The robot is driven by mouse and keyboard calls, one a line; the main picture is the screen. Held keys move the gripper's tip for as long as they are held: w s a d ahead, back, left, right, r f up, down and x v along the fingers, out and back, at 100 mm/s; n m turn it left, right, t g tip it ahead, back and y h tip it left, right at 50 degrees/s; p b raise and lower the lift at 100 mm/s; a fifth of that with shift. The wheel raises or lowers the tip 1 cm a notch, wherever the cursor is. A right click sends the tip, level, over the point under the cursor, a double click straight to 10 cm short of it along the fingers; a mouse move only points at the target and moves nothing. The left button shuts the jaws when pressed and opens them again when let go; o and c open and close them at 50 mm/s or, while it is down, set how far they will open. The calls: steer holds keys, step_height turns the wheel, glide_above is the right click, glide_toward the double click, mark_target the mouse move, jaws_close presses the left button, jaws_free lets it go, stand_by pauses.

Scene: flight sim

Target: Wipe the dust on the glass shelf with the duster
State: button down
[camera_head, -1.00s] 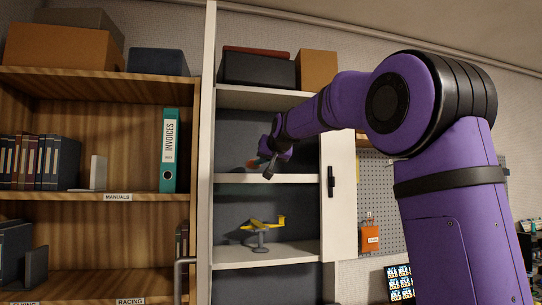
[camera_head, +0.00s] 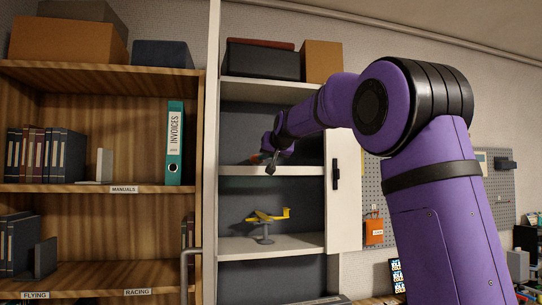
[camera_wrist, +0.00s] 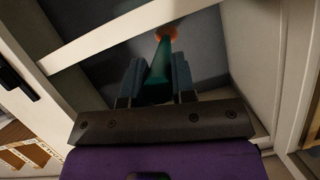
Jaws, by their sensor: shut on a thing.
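In the wrist view my gripper (camera_wrist: 157,75) is shut on a teal rod with an orange end, which I take to be the duster (camera_wrist: 161,62). The orange end points away from the fingers, into the cabinet. In the head view my gripper (camera_head: 270,160) is at the front of the cabinet's middle compartment, just above a pale shelf (camera_head: 300,170). A bit of the duster's orange (camera_head: 255,158) shows beside it. I cannot tell whether the duster touches the shelf. No dust can be made out, and my arm hides part of the compartment.
A yellow model plane (camera_head: 268,215) stands on the shelf below. The cabinet's white door with a black handle (camera_head: 336,174) is at the right. A wooden bookcase (camera_head: 100,188) with binders is at the left. Boxes (camera_head: 263,62) sit above.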

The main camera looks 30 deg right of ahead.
steer(key=shift+f, duration=0.65)
steer(key=shift+s+d, duration=0.95)
steer(key=shift+d, duration=2.4)
steer(key=shift+w+a+f, duration=0.1)
steer(key=shift+w+a, duration=0.2)
steer(key=shift+a, duration=0.85)
steer(key=shift+w+a+r, duration=0.1)
steer(key=shift+w+a, duration=0.25)
steer(key=shift+a, duration=0.75)
steer(key=shift+w+a+f, duration=0.1)
steer(key=shift+w+a, duration=0.2)
steer(key=shift+a, duration=0.85)
steer(key=s+d, duration=0.2)
steer(key=d, duration=0.4)
steer(key=shift+d, duration=0.4)
